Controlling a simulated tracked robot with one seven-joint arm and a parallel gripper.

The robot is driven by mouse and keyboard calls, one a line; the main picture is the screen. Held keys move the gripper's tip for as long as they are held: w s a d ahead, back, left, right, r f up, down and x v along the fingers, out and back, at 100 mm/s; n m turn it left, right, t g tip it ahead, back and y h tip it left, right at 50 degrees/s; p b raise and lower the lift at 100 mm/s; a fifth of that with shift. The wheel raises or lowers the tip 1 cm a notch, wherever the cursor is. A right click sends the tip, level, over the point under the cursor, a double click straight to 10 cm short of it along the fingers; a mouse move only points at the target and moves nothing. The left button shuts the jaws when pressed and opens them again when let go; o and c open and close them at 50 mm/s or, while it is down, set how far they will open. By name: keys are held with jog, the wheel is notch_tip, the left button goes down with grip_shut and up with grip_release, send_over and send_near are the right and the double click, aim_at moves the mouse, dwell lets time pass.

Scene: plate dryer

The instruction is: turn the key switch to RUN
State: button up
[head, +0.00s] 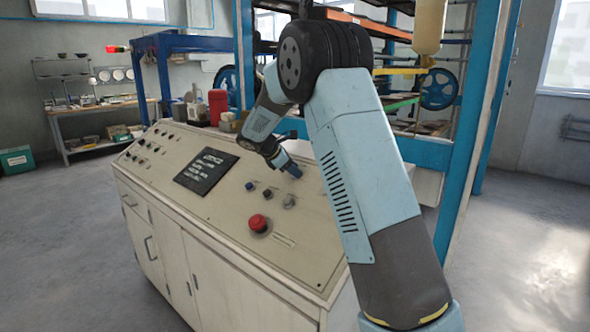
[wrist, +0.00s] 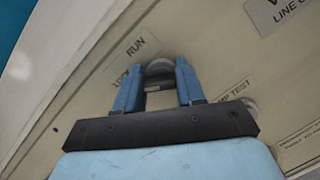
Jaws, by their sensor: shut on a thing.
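The key switch (wrist: 159,68) shows in the wrist view as a round grey part between my fingertips, next to a RUN label (wrist: 136,46) and a partly covered label that seems to read LOCK. My gripper (wrist: 157,82) has its two blue fingers on either side of it and is shut on it. In the head view my gripper (head: 292,170) reaches down to the right part of the console's sloped top. The key switch cannot be made out there. The key's exact angle is hidden by the fingers.
The console (head: 225,215) carries a red mushroom button (head: 258,223), several small knobs and a black panel (head: 206,171). In the wrist view a partly covered TEST label (wrist: 232,89) lies right of my fingers. A blue frame (head: 470,130) stands behind my arm.

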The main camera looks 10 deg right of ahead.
jog(key=m, duration=0.2)
jog(key=m+g, duration=0.1)
jog(key=m, duration=0.2)
jog(key=shift+w+r+m+g, duration=0.1)
jog(key=shift+r+m+g, duration=0.2)
jog(key=shift+m, duration=0.1)
jog(key=m, duration=0.3)
jog(key=m+g+y, duration=0.1)
jog(key=m, duration=0.2)
jog(key=shift+a+f+y, duration=0.1)
jog(key=shift+y, duration=0.2)
jog(key=o, duration=1)
jog(key=shift+f, duration=0.15)
jog(key=shift+o, duration=0.2)
jog(key=w+v, duration=0.1)
jog(key=v, duration=1.2)
jog(key=shift+s+a+r, duration=0.15)
jog(key=shift+s+r, duration=0.15)
jog(key=shift+s, duration=0.05)
